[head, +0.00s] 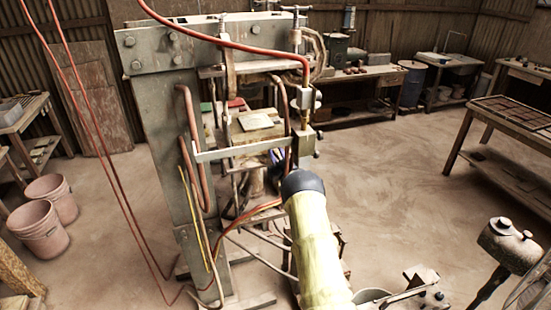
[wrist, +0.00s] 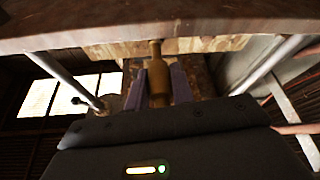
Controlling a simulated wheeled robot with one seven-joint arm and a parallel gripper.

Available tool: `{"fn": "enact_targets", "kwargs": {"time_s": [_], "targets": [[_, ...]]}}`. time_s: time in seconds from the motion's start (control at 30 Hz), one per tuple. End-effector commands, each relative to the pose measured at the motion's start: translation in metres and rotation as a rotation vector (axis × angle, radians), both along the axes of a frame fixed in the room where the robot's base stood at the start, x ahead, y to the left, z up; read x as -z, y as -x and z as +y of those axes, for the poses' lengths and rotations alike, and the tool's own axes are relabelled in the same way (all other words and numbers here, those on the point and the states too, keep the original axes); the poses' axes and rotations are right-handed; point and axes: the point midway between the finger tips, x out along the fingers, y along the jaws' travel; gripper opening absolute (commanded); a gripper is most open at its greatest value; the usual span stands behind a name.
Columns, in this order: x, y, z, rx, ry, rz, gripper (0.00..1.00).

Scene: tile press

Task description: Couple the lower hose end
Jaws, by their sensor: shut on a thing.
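In the wrist view my gripper (wrist: 159,85) has its two purple fingers closed on the sides of a brass hose end (wrist: 158,82). The hose end's narrow tip points at a pale, brass-toned block (wrist: 205,44) under the broad plate; I cannot tell whether the tip is seated or only touching. In the head view my gripper (head: 279,157) is at the press frame (head: 175,110), below the grey valve block (head: 304,140), and the hose end is hidden. An orange-red hose (head: 262,208) runs up from the floor and disappears behind my wrist.
A red hose (head: 235,44) arches over to a brass fitting (head: 304,116) above the block. Press bars and rods stand close to my gripper's left. Pink buckets (head: 40,233) stand at the left, a tile table (head: 515,115) at the right. The floor between is mostly clear.

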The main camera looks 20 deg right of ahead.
Motion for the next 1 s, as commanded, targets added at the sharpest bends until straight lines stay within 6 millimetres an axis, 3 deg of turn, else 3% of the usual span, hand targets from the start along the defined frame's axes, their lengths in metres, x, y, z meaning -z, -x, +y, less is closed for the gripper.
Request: {"fn": "enact_targets", "kwargs": {"time_s": [0.27, 0.3, 0.4, 0.77, 1.0], "targets": [[-0.006, -0.003, 0.004, -0.001, 0.000, -0.005, 0.00], [-0.006, -0.003, 0.005, -0.003, 0.001, -0.005, 0.31], [-0.005, -0.004, 0.010, -0.008, 0.001, -0.003, 0.45], [-0.002, 0.000, 0.007, -0.007, 0.000, -0.002, 0.45], [0.008, 0.018, 0.009, -0.010, 0.000, 0.000, 0.45]]}}
